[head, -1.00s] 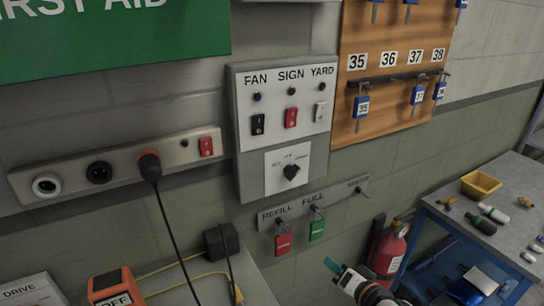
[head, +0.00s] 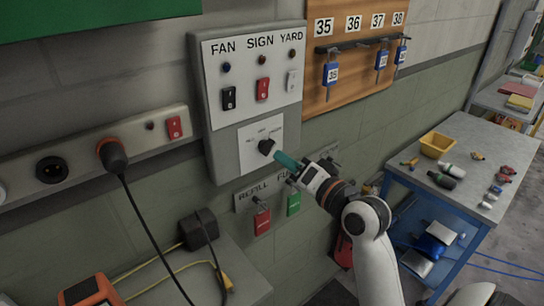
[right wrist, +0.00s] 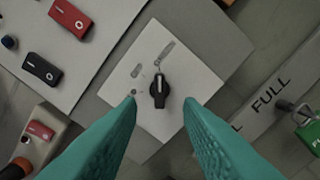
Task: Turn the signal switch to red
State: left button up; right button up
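The signal switch is a black rotary knob (head: 266,147) on a white plate (head: 250,150) low on the grey wall panel. It also shows in the right wrist view (right wrist: 159,92), with small marks beside it that I cannot read. My right gripper (head: 279,158) is just to the right of the knob in the head view, its teal fingers towards the plate. In the right wrist view the gripper (right wrist: 160,102) is open and empty, with the knob showing between the fingertips. I cannot tell whether the tips reach around it. My left gripper is out of view.
Above the knob are the FAN, SIGN and YARD rockers (head: 262,89). Below hang a red tag (head: 262,222) and a green tag (head: 294,204). A socket strip with a plugged cord (head: 112,155) is left. A key board (head: 345,95) is right, above a cluttered bench (head: 470,150).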

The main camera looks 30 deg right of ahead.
aim_at(270, 150)
jog(key=w, duration=0.2)
jog(key=w+p, duration=0.1)
jog(key=w, duration=0.2)
jog(key=shift+w+a, duration=0.2)
jog(key=shift+w, duration=0.15)
jog(key=c, duration=0.7)
